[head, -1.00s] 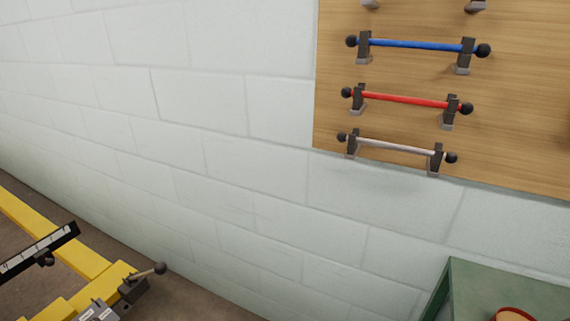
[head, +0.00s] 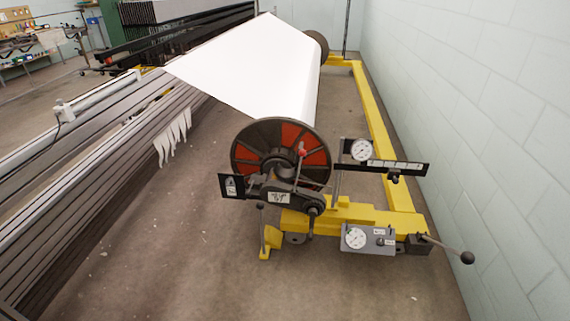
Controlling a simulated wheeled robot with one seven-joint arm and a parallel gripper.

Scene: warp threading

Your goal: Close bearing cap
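The bearing housing with its cap (head: 277,191) sits at the near end of the warp beam, in front of the black and red beam flange (head: 252,153). A thin lever with a red tip (head: 301,150) stands up beside it. At this size I cannot tell whether the cap is open or closed. My gripper is not in view.
A yellow frame (head: 380,135) runs back along the right wall. A gauge box (head: 368,238) and a ball-ended lever (head: 445,248) stick out at its near end. White warp sheet (head: 265,65) stretches left to dark machine rails (head: 60,190). The near floor is clear.

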